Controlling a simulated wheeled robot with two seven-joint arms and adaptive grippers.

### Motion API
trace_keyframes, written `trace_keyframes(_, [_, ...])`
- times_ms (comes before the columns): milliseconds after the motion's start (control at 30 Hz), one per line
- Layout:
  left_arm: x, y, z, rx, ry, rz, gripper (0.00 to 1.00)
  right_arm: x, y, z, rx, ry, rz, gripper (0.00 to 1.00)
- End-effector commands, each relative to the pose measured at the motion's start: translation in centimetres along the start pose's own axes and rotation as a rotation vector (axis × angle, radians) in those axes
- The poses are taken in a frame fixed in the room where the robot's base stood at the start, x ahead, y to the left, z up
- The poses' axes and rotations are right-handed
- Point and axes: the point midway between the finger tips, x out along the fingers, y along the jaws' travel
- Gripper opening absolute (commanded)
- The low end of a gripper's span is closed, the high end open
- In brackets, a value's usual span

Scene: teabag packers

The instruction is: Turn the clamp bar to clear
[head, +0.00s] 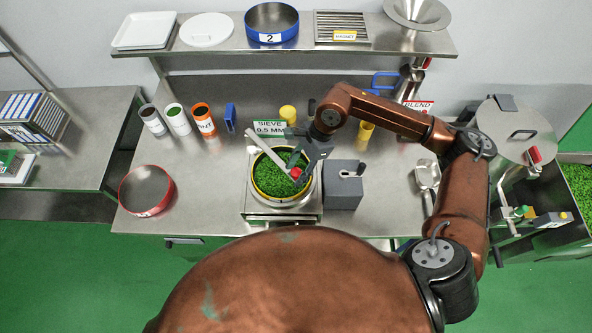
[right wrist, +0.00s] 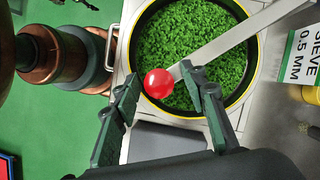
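The clamp bar (head: 276,154) is a flat silver bar lying diagonally across the top of a round yellow-rimmed sieve (head: 256,185) full of green leaf. Its near end carries a red ball knob (head: 296,173). In the right wrist view, the bar (right wrist: 235,42) runs from the red knob (right wrist: 158,83) toward the upper right. My right gripper (head: 299,166) is over the knob end. In the right wrist view its fingers (right wrist: 160,100) stand apart on either side of the knob, with a visible gap on the left. Contact on the right is unclear. My left gripper is not in view.
A grey block (head: 343,190) stands right of the sieve, and the "SIEVE 0.5 MM" sign (head: 270,128) behind it. An empty red-rimmed pan (head: 146,190) lies left. A metal scoop (head: 427,174) lies right. Bare bench lies between pan and sieve.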

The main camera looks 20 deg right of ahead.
Motion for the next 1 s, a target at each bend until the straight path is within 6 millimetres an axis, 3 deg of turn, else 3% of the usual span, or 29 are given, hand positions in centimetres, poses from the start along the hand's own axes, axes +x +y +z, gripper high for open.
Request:
trace_keyframes(367, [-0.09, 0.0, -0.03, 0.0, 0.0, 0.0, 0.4, 0.64, 0.04, -0.08, 0.001, 0.0, -0.001, 0.39])
trace_keyframes(900, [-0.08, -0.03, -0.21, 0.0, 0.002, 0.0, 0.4, 0.62, 0.04, -0.05, 0.001, -0.001, -0.001, 0.02])
trace_keyframes(1000, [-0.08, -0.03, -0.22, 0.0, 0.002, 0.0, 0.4, 0.61, 0.03, -0.04, 0.001, -0.001, -0.002, 0.0])
